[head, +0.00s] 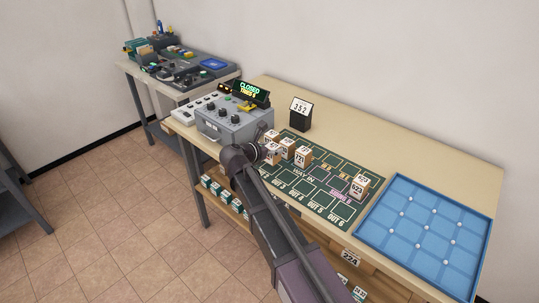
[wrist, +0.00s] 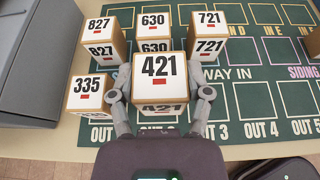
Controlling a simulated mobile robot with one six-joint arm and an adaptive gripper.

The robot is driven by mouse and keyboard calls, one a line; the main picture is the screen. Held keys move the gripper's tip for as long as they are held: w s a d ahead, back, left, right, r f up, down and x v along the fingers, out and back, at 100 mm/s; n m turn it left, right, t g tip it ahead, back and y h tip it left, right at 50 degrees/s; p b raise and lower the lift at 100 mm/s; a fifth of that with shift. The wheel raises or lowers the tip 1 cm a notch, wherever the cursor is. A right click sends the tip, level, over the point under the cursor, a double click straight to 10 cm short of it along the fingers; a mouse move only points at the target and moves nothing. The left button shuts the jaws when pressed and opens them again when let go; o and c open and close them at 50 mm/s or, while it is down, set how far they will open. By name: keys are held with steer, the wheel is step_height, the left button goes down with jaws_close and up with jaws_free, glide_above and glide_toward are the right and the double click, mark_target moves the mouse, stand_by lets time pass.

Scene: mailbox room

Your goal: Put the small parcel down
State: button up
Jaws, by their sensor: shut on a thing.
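The small parcel marked 421 (wrist: 161,80) is a white-topped cardboard box with a red mark. In the wrist view my gripper (wrist: 161,96) is shut on it, one finger at each side. The parcel hangs over or stands on the lower row of the green mat (wrist: 268,98); I cannot tell whether it touches the mat. Parcels 827 (wrist: 101,37), 630 (wrist: 154,27) and 721 (wrist: 209,32) stand in a row just beyond it. Parcel 335 (wrist: 86,94) stands to its left. In the head view my gripper (head: 260,152) is beside this cluster.
Another parcel (head: 360,188) stands toward the mat's right end. A blue gridded tray (head: 415,237) lies at the table's right. A grey machine (head: 232,122) with a CLOSED display is at the left, and a black 352 sign (head: 300,114) stands behind. Several mat cells in between are free.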

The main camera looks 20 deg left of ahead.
steer(key=shift+w+a+f, duration=0.1)
steer(key=shift+w+a, duration=0.25)
steer(key=shift+w, duration=0.05)
step_height(320, 180, down, 4)
steer(key=b, duration=0.3)
steer(key=shift+r+b, duration=0.25)
steer(key=shift+b, duration=0.05)
steer(key=shift+f, duration=0.15)
steer(key=o, duration=1.2)
steer(key=shift+r, duration=0.2)
steer(key=shift+s+r, duration=0.1)
steer(key=shift+s, duration=0.1)
steer(key=shift+p+v, duration=2.3)
steer(key=shift+v, duration=3.5)
